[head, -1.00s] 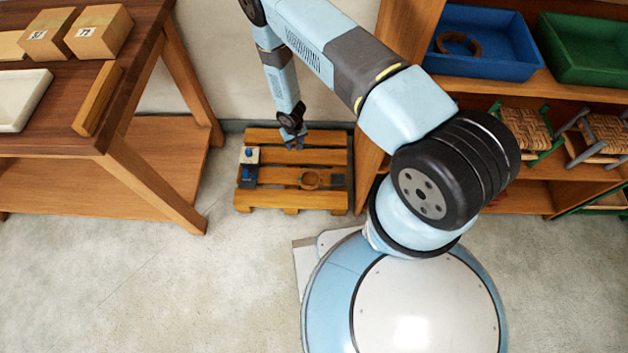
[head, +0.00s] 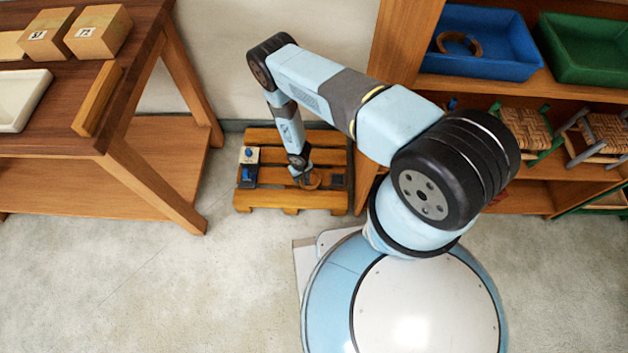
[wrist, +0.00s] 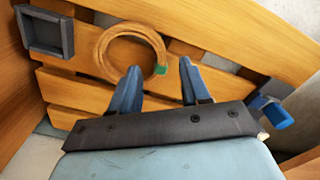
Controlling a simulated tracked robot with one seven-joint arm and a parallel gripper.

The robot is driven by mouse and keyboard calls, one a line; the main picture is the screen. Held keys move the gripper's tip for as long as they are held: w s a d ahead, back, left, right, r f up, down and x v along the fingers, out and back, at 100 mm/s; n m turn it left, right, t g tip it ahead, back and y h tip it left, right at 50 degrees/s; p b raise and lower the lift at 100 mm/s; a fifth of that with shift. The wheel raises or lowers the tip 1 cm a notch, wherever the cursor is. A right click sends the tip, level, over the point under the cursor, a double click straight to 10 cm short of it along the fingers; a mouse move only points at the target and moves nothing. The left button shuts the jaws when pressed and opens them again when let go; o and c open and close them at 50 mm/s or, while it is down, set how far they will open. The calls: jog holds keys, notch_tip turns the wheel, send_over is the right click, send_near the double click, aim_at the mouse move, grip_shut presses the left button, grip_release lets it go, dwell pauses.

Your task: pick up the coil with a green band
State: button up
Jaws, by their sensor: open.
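The coil with a green band (wrist: 101,50) lies flat on a wooden pallet (wrist: 70,88) in the wrist view. Its green band (wrist: 161,69) is on the side of the ring nearest my fingers. In the head view the coil (head: 314,181) is partly hidden by my gripper. My gripper (wrist: 158,75) is open and empty, with its blue fingertips at the near edge of the coil. The gap between the fingers lines up with the green band. I cannot tell how high the fingertips are above the pallet. In the head view my gripper (head: 301,181) is just left of the coil.
A dark square frame (wrist: 46,33) lies beside the coil on the pallet. A blue item (wrist: 272,110) is at the pallet's other end. Another brown coil sits in a blue bin (head: 500,62) on the right shelf, beside a green bin (head: 590,50). A wooden table (head: 130,60) stands left.

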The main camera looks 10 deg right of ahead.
aim_at(302, 184)
jog(key=shift+w+f, duration=0.1)
jog(key=shift+f, duration=3.1)
grip_shut()
